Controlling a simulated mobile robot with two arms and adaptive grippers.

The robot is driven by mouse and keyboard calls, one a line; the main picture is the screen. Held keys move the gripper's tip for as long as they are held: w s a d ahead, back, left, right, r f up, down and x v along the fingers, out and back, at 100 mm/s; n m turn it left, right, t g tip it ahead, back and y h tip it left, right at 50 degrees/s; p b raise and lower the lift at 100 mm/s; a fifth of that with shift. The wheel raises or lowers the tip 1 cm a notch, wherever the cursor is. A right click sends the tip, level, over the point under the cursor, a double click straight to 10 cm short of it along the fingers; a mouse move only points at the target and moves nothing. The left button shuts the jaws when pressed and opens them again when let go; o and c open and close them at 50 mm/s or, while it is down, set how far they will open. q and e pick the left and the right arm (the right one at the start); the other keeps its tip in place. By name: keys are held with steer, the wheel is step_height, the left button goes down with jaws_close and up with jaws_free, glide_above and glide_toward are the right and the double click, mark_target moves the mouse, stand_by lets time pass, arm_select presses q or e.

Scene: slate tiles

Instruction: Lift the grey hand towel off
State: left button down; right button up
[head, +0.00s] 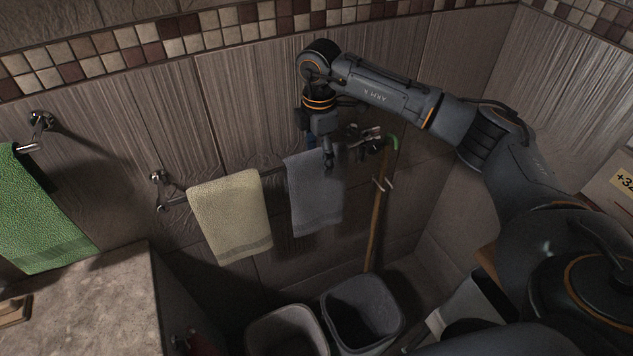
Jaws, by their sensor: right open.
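The grey hand towel (315,205) hangs folded over a wall-mounted rail (277,172) near the middle of the head view. A cream towel (231,218) hangs on the same rail to its left. My right gripper (329,163) points down at the top edge of the grey towel, in front of its upper right part. Its jaws are open. I cannot tell whether the fingers touch the cloth. The right end of the rail is partly hidden behind my gripper. My left gripper is not in view.
A green towel (38,215) hangs at the far left above a stone counter (95,305). A wooden-handled tool (377,220) stands against the wall right of the grey towel. Two bins, a dark one (393,333) and a lighter one (262,333), stand below.

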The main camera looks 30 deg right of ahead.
mark_target(318, 172)
steer(key=shift+w+f, duration=0.2)
steer(key=shift+f, duration=0.15)
step_height(318, 172, down, 3)
steer(key=shift+r+p, duration=0.2)
steer(key=shift+p, duration=1)
step_height(318, 172, down, 2)
steer(key=shift+f, duration=0.35)
steer(key=shift+w, duration=0.1)
steer(key=c, duration=0.7)
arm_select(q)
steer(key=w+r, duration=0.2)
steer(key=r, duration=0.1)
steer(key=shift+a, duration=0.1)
arm_select(e)
steer(key=c, duration=0.7)
